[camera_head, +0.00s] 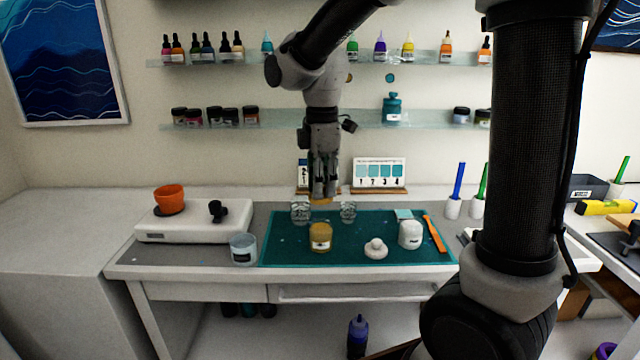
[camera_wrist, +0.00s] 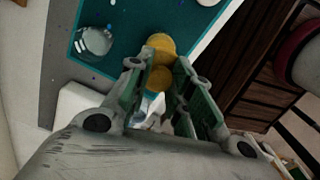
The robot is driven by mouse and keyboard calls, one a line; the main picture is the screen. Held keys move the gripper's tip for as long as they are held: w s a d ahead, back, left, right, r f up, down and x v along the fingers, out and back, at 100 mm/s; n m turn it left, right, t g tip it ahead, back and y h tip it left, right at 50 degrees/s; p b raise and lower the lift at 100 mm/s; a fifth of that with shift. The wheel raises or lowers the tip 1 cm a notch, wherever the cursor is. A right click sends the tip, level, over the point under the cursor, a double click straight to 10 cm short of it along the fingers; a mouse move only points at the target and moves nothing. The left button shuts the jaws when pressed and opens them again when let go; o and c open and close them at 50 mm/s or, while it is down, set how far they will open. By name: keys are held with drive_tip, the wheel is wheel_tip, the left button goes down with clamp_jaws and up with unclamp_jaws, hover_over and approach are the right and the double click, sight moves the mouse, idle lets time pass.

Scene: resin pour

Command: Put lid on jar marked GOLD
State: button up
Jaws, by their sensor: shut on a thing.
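A jar of yellow-gold stuff with a pale label (camera_head: 320,237) stands upright on the teal mat (camera_head: 285,252); its label is too small to read. My gripper (camera_head: 323,190) points down above and behind it, shut on a small yellow-gold lid (camera_head: 322,201). The lid is in the air, apart from the jar. In the wrist view, yellow shows between and beyond my fingertips (camera_wrist: 165,62); I cannot tell there where lid and jar part. A white knobbed lid (camera_head: 376,249) lies on the mat beside a white jar (camera_head: 410,235). A pale blue jar (camera_head: 243,249) stands at the mat's left edge.
Two clear glass vessels (camera_head: 300,212) (camera_head: 348,211) stand at the mat's back. An orange tool (camera_head: 434,234) lies at its right. A white scale (camera_head: 193,222) with an orange cup (camera_head: 169,198) is at left. A sample card (camera_head: 380,173) stands behind.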

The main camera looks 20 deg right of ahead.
drive_tip(key=shift+f, duration=2.95)
drive_tip(key=shift+f, duration=0.15)
drive_tip(key=o, duration=1.3)
drive_tip(key=shift+r, duration=3.55)
drive_tip(key=shift+c, duration=0.5)
